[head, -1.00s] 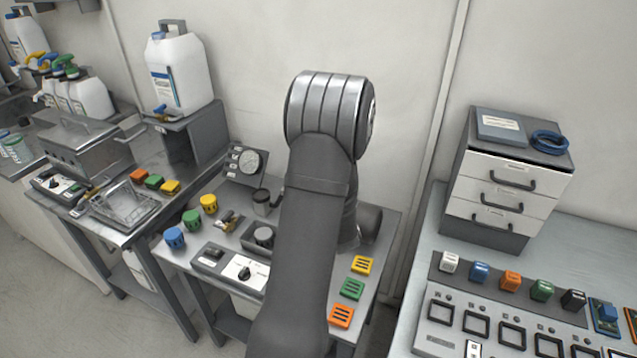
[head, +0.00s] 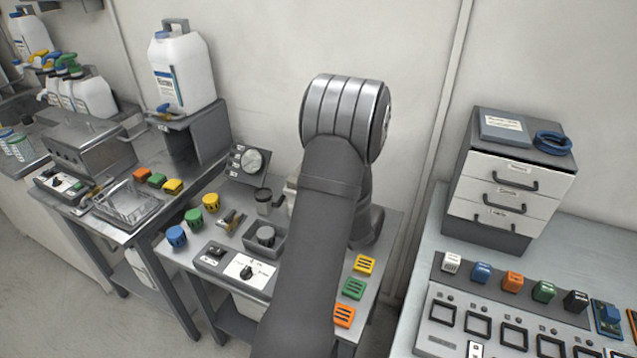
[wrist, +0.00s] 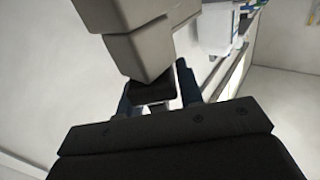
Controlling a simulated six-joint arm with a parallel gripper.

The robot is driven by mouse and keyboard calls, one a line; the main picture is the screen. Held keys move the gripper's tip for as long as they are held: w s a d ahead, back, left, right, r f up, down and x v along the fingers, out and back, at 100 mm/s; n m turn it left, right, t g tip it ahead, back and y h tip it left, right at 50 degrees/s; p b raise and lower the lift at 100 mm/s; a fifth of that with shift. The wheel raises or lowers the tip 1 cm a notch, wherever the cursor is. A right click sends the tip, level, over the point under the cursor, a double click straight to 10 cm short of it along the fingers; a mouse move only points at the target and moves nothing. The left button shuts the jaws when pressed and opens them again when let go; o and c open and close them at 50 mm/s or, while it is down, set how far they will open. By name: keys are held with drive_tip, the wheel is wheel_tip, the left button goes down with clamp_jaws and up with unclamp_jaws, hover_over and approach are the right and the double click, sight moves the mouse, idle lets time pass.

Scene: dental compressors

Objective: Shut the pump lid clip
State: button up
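No pump lid clip can be made out in either view. In the head view my gripper is mostly hidden behind my arm; a pale part shows at the arm's left edge, near the canister. In the wrist view two dark blue finger-like parts of my gripper (wrist: 160,88) show apart, partly covered by a beige block. Whether it is open or shut is unclear.
The bench also holds blue (head: 176,237), green (head: 194,218) and yellow (head: 211,203) caps, a dial gauge (head: 252,161), a switch panel (head: 246,270) and coloured blocks (head: 354,288). A drawer unit (head: 511,180) stands right. A white jug (head: 180,75) stands back left.

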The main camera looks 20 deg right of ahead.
drive_tip(key=s+d, duration=0.1)
drive_tip(key=s, duration=1.6)
drive_tip(key=shift+s+d, duration=0.2)
drive_tip(key=shift+d, duration=0.05)
drive_tip(key=shift+w, duration=0.15)
drive_tip(key=w, duration=0.5)
drive_tip(key=w+a, duration=0.1)
drive_tip(key=w, duration=1.1)
drive_tip(key=shift+w+a, duration=0.1)
drive_tip(key=shift+a, duration=0.15)
